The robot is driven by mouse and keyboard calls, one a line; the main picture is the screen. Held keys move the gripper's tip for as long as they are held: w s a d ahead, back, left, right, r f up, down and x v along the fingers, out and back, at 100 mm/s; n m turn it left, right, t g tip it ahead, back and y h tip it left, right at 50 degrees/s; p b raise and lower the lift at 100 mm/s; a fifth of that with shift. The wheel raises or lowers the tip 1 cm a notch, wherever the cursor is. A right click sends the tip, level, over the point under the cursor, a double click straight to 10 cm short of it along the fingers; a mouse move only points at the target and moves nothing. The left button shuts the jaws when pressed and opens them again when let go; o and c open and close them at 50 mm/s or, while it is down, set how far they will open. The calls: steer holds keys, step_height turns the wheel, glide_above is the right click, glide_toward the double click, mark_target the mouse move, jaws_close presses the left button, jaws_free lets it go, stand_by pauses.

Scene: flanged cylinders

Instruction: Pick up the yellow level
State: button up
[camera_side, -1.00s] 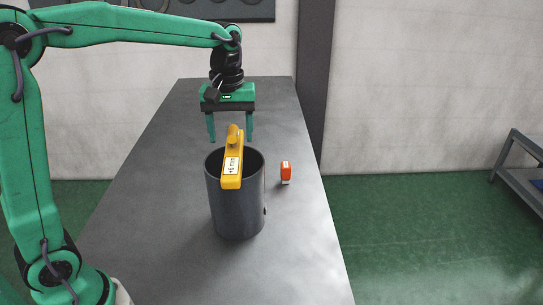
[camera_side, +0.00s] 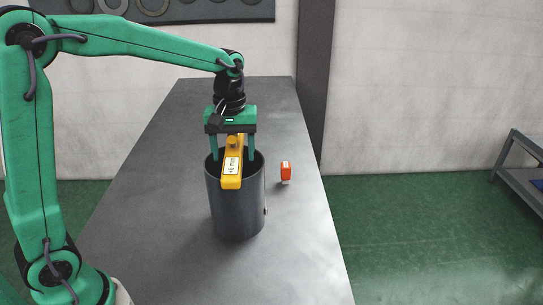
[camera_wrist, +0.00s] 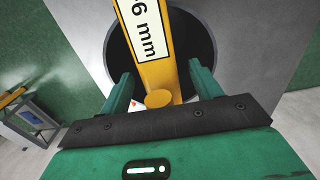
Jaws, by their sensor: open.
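The yellow level (camera_side: 232,165) lies across the open top of a dark grey cylinder (camera_side: 237,210) that stands on the table. In the wrist view the level (camera_wrist: 157,75) shows a white label reading "6 mm", with a round knob at its near end. My gripper (camera_side: 234,157) is open, with one green finger on each side of the level at its far end. In the wrist view my gripper (camera_wrist: 160,80) has its fingers apart from the level, with gaps on both sides. The fingertips are partly hidden by the level and the cylinder's rim.
A small orange and white object (camera_side: 286,172) stands on the table right of the cylinder. The grey table (camera_side: 180,240) is otherwise clear. A dark post (camera_side: 312,80) rises behind the table's right edge.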

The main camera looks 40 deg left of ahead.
jaws_close()
stand_by(0.3)
steer(key=shift+r, duration=0.1)
steer(key=shift+r, duration=0.75)
step_height(320, 180, up, 2)
steer(key=shift+r, duration=0.2)
steer(key=s+d+r, duration=0.6)
steer(key=d+r, duration=0.1)
steer(key=d, duration=0.3)
